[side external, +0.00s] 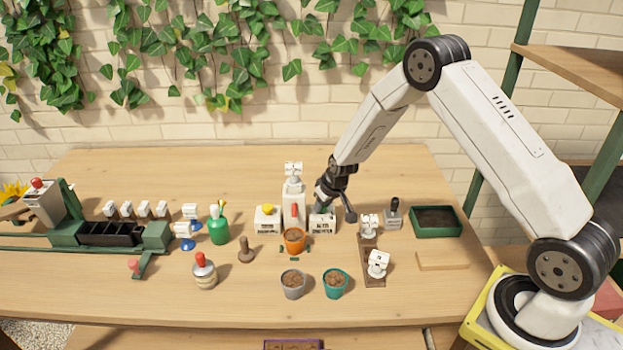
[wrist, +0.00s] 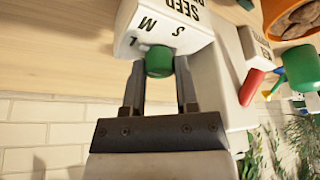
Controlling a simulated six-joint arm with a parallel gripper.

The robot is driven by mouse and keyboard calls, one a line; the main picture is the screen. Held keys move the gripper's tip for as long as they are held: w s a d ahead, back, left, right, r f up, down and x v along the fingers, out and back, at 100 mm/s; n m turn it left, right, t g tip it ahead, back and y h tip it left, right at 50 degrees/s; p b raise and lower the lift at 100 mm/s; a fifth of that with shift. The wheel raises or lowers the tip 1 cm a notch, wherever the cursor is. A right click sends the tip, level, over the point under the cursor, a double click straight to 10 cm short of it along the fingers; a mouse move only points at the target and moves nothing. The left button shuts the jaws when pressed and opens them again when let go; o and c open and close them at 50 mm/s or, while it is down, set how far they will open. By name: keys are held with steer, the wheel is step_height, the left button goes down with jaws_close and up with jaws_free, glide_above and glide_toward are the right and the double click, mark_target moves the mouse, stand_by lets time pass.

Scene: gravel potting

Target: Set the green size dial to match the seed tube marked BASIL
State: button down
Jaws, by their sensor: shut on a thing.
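The green size dial (wrist: 159,62) sticks out of a white box (wrist: 165,22) marked SEED, with the letters S, M and L around the dial. The letters look upside down in the wrist view. My gripper (wrist: 160,75) has one finger on each side of the dial and is shut on it. I cannot tell which letter the dial points to. In the side view my gripper (side external: 324,203) is above the white box (side external: 322,224), hiding the dial. I cannot make out any tube marked BASIL; labels are too small to read.
A white dispenser (side external: 293,190) with a red lever stands left of the box, with an orange pot (side external: 294,241) in front. White marked pieces (side external: 378,263) stand on a wooden strip at right. Grey (side external: 293,285) and teal (side external: 335,284) pots are nearer the front.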

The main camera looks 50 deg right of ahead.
steer(key=shift+c, duration=1.8)
jaws_free()
steer(key=shift+r, duration=0.1)
steer(key=v, duration=0.7)
steer(key=shift+r, duration=0.35)
steer(key=shift+s, duration=0.15)
